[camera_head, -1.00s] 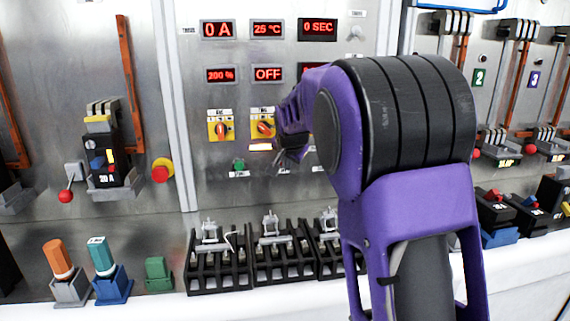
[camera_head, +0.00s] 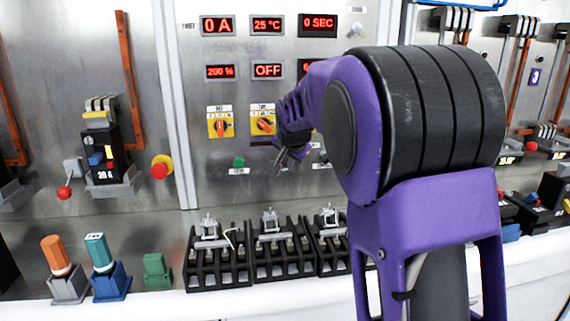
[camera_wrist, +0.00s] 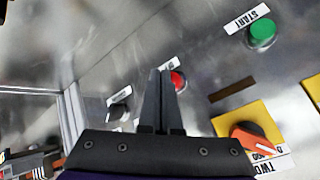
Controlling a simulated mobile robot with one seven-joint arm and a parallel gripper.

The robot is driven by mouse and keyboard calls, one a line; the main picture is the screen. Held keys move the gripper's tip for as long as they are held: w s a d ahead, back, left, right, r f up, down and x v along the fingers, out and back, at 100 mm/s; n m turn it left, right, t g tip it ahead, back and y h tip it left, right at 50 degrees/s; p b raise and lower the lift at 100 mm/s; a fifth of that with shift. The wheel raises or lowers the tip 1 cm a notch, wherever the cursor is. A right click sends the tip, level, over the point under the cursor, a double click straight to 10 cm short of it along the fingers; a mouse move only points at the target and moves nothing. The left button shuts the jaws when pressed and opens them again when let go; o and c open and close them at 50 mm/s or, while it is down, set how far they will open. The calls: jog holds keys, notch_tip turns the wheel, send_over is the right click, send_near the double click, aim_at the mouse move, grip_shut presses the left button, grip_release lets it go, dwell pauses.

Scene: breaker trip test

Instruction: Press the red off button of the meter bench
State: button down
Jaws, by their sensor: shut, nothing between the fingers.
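The red button (camera_wrist: 178,80) shows in the wrist view just right of my fingertips, its left side partly covered by them. My gripper (camera_wrist: 160,73) is shut, with its two dark fingers together and nothing held. I cannot tell whether the tips touch the button or its panel. In the head view, my gripper (camera_head: 280,163) is in front of the meter bench panel (camera_head: 215,185), right of the green START button (camera_head: 239,162), and the red button is hidden there. The green button also shows in the wrist view (camera_wrist: 263,33).
Yellow rotary switches (camera_head: 221,122) sit above the buttons, and a dark indicator bar (camera_wrist: 231,90) lies between switch and buttons. Another dark knob (camera_wrist: 118,112) is left of my fingers. Black terminal blocks (camera_head: 219,265) stand below. A red emergency knob (camera_head: 160,171) is left.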

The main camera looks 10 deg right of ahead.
jog(key=shift+s, duration=0.1)
jog(key=s+b, duration=0.2)
jog(key=s, duration=0.2)
jog(key=shift+s, duration=0.4)
dwell(0.5)
